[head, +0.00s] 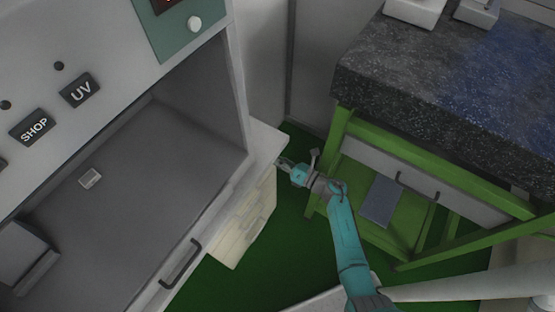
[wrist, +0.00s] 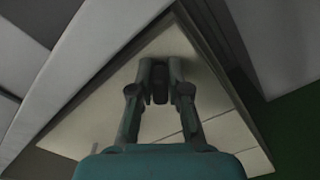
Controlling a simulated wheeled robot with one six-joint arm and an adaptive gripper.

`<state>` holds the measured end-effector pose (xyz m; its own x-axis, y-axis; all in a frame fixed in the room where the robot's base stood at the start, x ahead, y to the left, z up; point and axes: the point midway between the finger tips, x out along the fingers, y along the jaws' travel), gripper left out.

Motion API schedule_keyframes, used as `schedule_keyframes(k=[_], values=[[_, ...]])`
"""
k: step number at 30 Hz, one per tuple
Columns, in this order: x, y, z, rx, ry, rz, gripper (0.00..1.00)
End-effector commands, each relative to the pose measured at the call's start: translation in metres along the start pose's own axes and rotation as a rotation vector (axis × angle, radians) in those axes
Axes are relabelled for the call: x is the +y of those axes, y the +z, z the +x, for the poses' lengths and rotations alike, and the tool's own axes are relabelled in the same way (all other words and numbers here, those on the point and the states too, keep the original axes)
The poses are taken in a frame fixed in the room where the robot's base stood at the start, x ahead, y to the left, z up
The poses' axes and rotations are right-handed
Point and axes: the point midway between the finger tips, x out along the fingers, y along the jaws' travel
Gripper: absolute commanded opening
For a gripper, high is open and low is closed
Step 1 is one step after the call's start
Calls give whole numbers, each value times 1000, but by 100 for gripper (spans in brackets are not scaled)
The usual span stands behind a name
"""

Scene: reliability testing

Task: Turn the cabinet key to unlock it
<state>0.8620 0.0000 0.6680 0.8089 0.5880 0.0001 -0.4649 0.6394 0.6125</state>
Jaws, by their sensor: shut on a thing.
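The cream cabinet (head: 243,222) stands low under the edge of the grey workstation, and its pale front fills much of the wrist view (wrist: 85,125). My gripper (head: 282,162) is at the cabinet's upper right side. In the wrist view my gripper (wrist: 160,70) has its two fingers close together, pointing at the pale front. A small dark piece, which looks like the key (wrist: 160,86), shows between the fingers. The key is too small and hidden to make out in the head view. Whether it is turned cannot be told.
The grey workstation (head: 150,215) with an open bay is at left, with a dark handle (head: 180,263) on its front. A green-framed bench (head: 340,133) with a dark speckled top (head: 430,75) stands close on the right. Green floor (head: 225,285) shows between them.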

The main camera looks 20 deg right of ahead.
Motion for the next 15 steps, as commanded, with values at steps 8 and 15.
schedule_keyframes(k=[8, 15], values=[[0, 0, 0, 0, 0, 2, 0], [0, 0, 0, 0, 0, 2, 42]])
